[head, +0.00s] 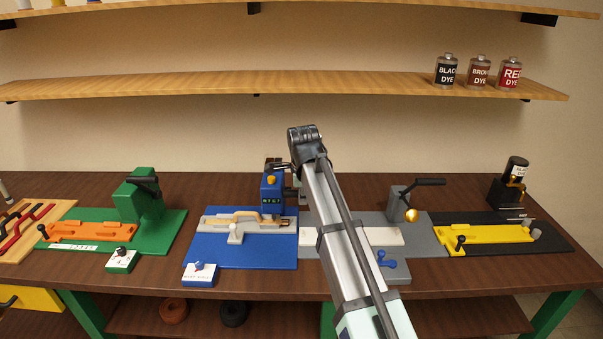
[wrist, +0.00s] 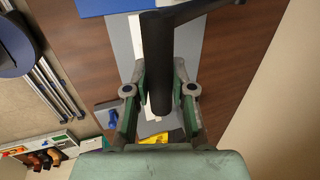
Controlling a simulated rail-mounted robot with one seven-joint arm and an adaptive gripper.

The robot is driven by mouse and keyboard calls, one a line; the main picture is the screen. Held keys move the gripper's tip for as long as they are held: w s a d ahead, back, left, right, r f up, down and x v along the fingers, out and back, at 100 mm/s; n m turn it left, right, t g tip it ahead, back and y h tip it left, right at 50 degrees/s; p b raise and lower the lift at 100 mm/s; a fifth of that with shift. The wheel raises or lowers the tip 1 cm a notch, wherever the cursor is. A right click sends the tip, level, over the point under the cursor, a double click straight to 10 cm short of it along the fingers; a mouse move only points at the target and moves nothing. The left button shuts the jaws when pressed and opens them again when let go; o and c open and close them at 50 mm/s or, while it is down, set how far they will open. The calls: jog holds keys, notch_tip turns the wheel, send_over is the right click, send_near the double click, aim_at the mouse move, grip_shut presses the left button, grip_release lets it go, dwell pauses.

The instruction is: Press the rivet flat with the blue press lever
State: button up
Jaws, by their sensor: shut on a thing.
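The blue press (head: 271,196) stands on a blue board (head: 255,250) in the middle of the bench in the head view. A tan strap (head: 232,219) lies in a pale fixture at its foot. I cannot make out the rivet. In the wrist view, the black lever handle (wrist: 157,62) passes between the two fingers of my gripper (wrist: 160,92), which is shut on it. In the head view my gripper is at the top of the press, largely hidden by the press and my arm.
A green press (head: 140,196) stands on the left. A grey station with a black-handled crank (head: 405,200) and a yellow fixture (head: 490,240) are on the right. Dye bottles (head: 479,72) stand on the shelf above.

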jog(key=shift+s+f, duration=0.4)
jog(key=shift+f, duration=0.15)
notch_tip(320, 180, down, 6)
jog(key=s+b, duration=0.2)
jog(key=shift+s+d+f, duration=0.15)
jog(key=shift+s+f, duration=0.05)
dwell(0.7)
jog(key=shift+f, duration=0.1)
jog(key=shift+s+f+b, duration=0.15)
jog(key=shift+f+b, duration=0.2)
jog(key=shift+f, duration=0.45)
jog(key=shift+o, duration=0.4)
jog(key=shift+f+b, duration=0.4)
jog(key=shift+f, duration=0.85)
